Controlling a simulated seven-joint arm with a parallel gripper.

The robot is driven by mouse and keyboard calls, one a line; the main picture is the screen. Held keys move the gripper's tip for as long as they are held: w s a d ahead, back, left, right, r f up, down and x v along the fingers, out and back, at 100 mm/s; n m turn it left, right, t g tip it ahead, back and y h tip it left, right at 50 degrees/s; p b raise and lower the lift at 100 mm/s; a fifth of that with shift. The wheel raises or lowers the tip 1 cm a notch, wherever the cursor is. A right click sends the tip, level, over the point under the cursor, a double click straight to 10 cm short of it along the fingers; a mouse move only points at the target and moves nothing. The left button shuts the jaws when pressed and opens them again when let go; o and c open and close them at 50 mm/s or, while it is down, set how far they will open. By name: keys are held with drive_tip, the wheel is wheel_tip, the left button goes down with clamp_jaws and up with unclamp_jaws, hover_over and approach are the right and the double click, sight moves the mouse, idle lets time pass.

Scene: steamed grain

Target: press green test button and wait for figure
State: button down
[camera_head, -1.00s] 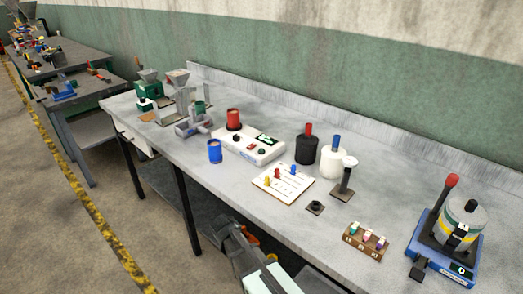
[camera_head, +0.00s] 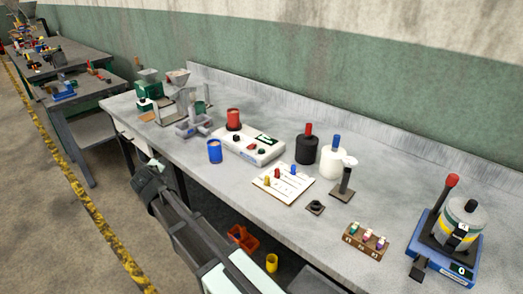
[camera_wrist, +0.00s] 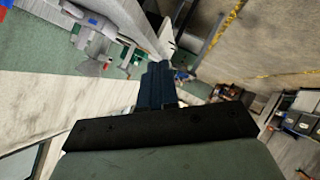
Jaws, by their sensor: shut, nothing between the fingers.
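A white tester (camera_head: 246,148) with a small dark display stands near the middle of the bench. Its front carries a black knob (camera_head: 236,138), a red button (camera_head: 251,146) and a green button (camera_head: 262,152). A red cup (camera_head: 233,118) sits at its left end. The display's figure is too small to read. My gripper (camera_head: 152,170) is off the bench's front edge, left of and apart from the tester. In the wrist view my gripper (camera_wrist: 158,72) is shut with nothing in it; the tester's buttons cannot be made out there.
A blue cup (camera_head: 214,153) stands in front of the tester. A grinder (camera_head: 176,92) is at the left; a card with coloured pegs (camera_head: 281,189), a black bottle (camera_head: 307,150) and a white bottle (camera_head: 331,163) are right. An orange bin (camera_head: 243,238) sits below the bench.

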drive_tip(key=s+a+r+n+t+y, duration=0.15)
drive_tip(key=a+r, duration=0.25)
drive_tip(key=r, duration=0.6)
drive_tip(key=s+a+r+t+y, duration=0.1)
drive_tip(key=s+a+r+y, duration=0.3)
drive_tip(key=r, duration=0.6)
drive_tip(key=s+a+r+n+t+h, duration=0.15)
drive_tip(key=a+r, duration=0.35)
drive_tip(key=r, duration=0.5)
drive_tip(key=w+d+m+g, duration=0.1)
drive_tip(key=w+d+m, duration=0.3)
drive_tip(key=w+d, duration=0.2)
drive_tip(key=m+g+h, duration=0.5)
drive_tip(key=m+g, duration=0.1)
drive_tip(key=m, duration=1)
hover_over(263, 151)
wheel_tip(263, 151, down, 20)
drive_tip(key=shift+r, duration=0.2)
drive_tip(key=shift+f, duration=0.1)
drive_tip(key=shift+f, duration=4.3)
